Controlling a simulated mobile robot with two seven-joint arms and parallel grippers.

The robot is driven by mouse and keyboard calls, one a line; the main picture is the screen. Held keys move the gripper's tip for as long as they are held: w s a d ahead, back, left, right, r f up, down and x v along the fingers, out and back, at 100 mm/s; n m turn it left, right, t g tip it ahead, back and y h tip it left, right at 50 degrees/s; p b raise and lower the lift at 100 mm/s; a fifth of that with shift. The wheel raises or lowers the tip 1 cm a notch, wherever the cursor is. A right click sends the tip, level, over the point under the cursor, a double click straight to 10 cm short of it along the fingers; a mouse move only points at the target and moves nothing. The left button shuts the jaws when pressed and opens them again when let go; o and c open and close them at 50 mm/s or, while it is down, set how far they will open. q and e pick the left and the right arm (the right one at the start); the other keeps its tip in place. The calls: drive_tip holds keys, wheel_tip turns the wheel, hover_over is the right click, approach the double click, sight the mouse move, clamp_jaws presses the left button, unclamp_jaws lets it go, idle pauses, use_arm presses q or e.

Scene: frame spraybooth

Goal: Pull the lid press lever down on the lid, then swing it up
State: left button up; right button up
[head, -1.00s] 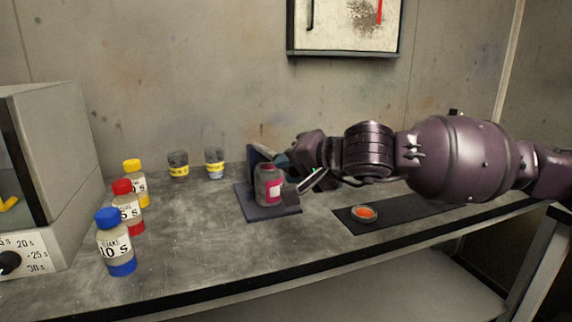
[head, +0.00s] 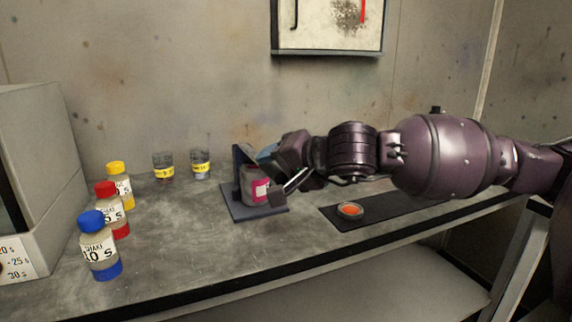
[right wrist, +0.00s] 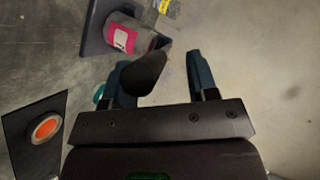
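The lid press (head: 240,208) stands on the bench with a dark base plate and an upright behind a jar. The jar (head: 254,185) has a pink label and stands upright on the base; its top is partly hidden by my right gripper. My right gripper (head: 275,168) is just right of the jar, at lid height. In the right wrist view its two fingers (right wrist: 162,64) are spread apart. The dark lever grip (right wrist: 146,72) lies between them, close to the left finger; contact cannot be told. The jar also shows there (right wrist: 122,36). My left gripper is not in view.
Blue (head: 100,246), red and yellow-capped bottles stand at left beside a grey machine (head: 35,180). Two small jars stand behind. The bench between is clear.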

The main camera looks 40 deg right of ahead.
drive_tip(key=shift+s+d+r+p, duration=0.1)
drive_tip(key=shift+s+r+p, duration=0.2)
drive_tip(key=shift+s+r, duration=0.1)
use_arm(q)
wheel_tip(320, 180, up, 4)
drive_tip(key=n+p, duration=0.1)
drive_tip(key=p, duration=0.4)
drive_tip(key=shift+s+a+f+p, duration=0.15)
drive_tip(key=shift+p, duration=0.2)
use_arm(e)
drive_tip(key=v, duration=0.9)
drive_tip(key=shift+s, duration=0.4)
